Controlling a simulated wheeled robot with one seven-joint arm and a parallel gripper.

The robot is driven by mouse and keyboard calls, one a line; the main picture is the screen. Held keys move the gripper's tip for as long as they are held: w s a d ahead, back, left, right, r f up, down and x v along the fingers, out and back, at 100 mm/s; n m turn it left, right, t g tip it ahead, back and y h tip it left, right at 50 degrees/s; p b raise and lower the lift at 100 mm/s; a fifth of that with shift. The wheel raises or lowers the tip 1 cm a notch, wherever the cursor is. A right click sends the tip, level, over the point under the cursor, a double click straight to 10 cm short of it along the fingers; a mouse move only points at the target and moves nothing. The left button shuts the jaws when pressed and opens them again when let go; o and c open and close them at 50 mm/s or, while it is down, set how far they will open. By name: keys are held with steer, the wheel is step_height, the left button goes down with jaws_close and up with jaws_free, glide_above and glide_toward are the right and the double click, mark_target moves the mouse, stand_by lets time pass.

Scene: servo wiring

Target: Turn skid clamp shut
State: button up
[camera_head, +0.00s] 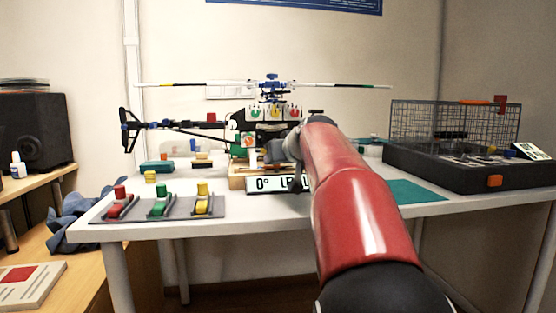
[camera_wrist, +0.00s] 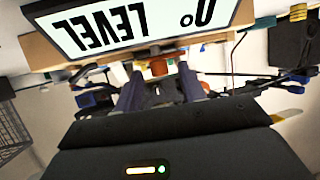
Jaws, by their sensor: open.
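The model helicopter (camera_head: 272,95) stands on a wooden base (camera_head: 236,183) at the table's middle, behind a "0° LEVEL" sign (camera_head: 263,185). The sign also shows upside down in the wrist view (camera_wrist: 130,28). There, a small orange-brown knob (camera_wrist: 159,66), perhaps the skid clamp, sits just beyond the sign and base edge. My gripper (camera_wrist: 162,84) is open, with its two dark fingers on either side of the knob; I cannot tell whether they touch it. In the head view my gripper (camera_head: 294,168) is beside the sign, and my red arm hides part of the base. The clamp is not clear there.
Red, green and yellow switch-like parts (camera_head: 160,206) lie on grey plates at the table's front left. A black tray with a wire cage (camera_head: 455,168) stands at the right. A green mat (camera_head: 415,191) lies between it and my arm. Thin cables (camera_wrist: 232,60) run near the fingers.

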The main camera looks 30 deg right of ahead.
steer(key=shift+w, duration=0.25)
steer(key=shift+c, duration=0.2)
jaws_close()
